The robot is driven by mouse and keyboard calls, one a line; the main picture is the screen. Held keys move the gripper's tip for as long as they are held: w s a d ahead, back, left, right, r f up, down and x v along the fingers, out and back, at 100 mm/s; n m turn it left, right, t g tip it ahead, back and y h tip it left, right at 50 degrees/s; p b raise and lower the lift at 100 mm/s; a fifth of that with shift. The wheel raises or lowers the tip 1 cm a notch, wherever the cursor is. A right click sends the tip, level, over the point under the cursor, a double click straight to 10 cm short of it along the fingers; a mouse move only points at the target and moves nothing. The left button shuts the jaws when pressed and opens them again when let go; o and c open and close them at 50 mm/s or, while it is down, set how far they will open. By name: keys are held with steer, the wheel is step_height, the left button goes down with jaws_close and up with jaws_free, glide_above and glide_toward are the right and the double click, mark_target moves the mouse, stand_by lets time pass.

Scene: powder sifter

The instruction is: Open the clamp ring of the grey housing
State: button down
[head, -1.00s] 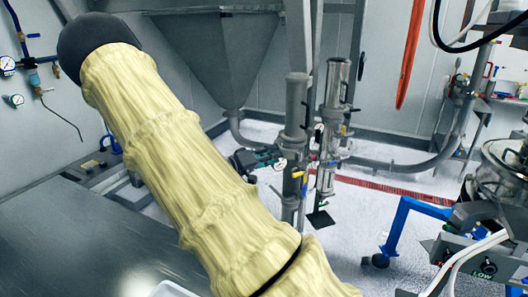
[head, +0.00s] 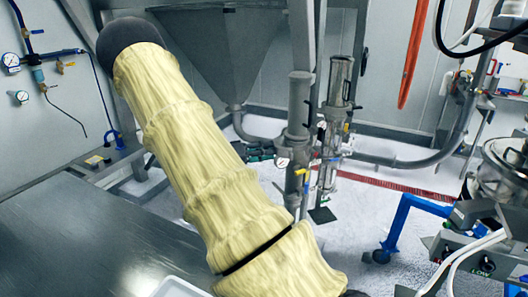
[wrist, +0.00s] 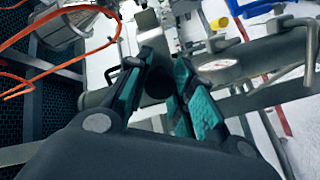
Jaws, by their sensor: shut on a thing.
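In the wrist view, my gripper (wrist: 160,82) has its dark, teal-padded fingers closed around a dark rounded piece (wrist: 156,88). This piece looks like the end of a handle, likely the clamp ring's; the fingers hide part of it. A grey metal bracket (wrist: 146,22) shows just beyond the fingertips. A grey cylindrical body (wrist: 262,58), possibly the grey housing, lies to the right with a bent metal handle across it. I cannot make out the whole clamp ring.
In the head view, a bare metal table (head: 90,245) fills the lower left. Upright steel pipes (head: 300,120) stand mid-picture. A blue frame (head: 398,225) and a steel machine (head: 500,175) are at right. An orange hose (wrist: 60,45) loops at left in the wrist view.

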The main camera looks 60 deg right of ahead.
steer(key=shift+d+r, duration=0.1)
steer(key=shift+r, duration=0.1)
steer(key=c, duration=1.2)
jaws_free()
steer(key=shift+f, duration=0.15)
steer(key=v, duration=1.2)
